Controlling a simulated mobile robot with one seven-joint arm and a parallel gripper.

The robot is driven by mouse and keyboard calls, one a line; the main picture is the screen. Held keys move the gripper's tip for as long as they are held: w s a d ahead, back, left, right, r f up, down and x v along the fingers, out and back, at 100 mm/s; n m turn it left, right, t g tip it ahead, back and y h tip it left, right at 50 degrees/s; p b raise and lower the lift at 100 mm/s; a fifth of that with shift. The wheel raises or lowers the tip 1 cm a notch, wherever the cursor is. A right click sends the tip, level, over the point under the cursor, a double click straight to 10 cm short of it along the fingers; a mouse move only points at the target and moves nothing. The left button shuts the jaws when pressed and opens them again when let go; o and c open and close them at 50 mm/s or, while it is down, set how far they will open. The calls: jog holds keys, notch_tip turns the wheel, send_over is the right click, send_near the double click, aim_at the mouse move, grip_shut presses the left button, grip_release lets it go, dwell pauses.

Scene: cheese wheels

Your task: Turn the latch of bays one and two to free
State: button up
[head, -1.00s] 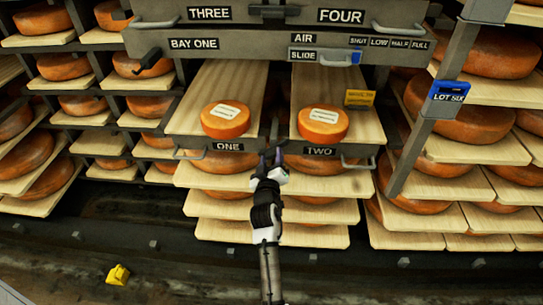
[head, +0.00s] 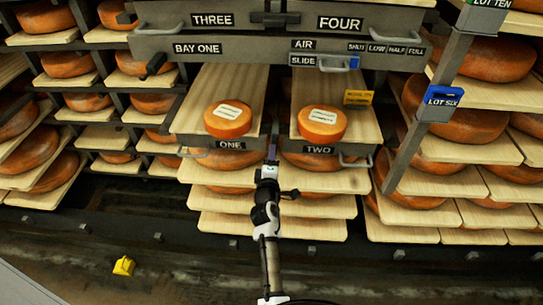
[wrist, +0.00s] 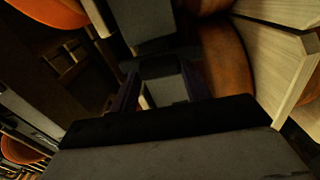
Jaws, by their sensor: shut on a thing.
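The latch (head: 274,137) is a dark bar in the gap between the shelf board marked ONE (head: 231,146) and the one marked TWO (head: 319,150). It looks upright in the head view. My gripper (head: 271,162) is at the lower end of this bar, with its fingers shut on it. In the wrist view, a grey piece (wrist: 162,85) shows between my two dark fingers. The fingers hide part of the latch, and its exact angle is hard to tell.
A similar dark bar (head: 275,18) lies crosswise between THREE and FOUR. Handles (head: 356,163) stick out nearby. A yellow object (head: 123,265) lies on the floor.

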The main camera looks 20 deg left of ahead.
jog(key=shift+o, duration=0.2)
jog(key=shift+r+n, duration=0.1)
jog(key=shift+n, duration=0.4)
jog(key=o, duration=1)
jog(key=shift+c, duration=0.2)
jog(key=shift+s, duration=0.1)
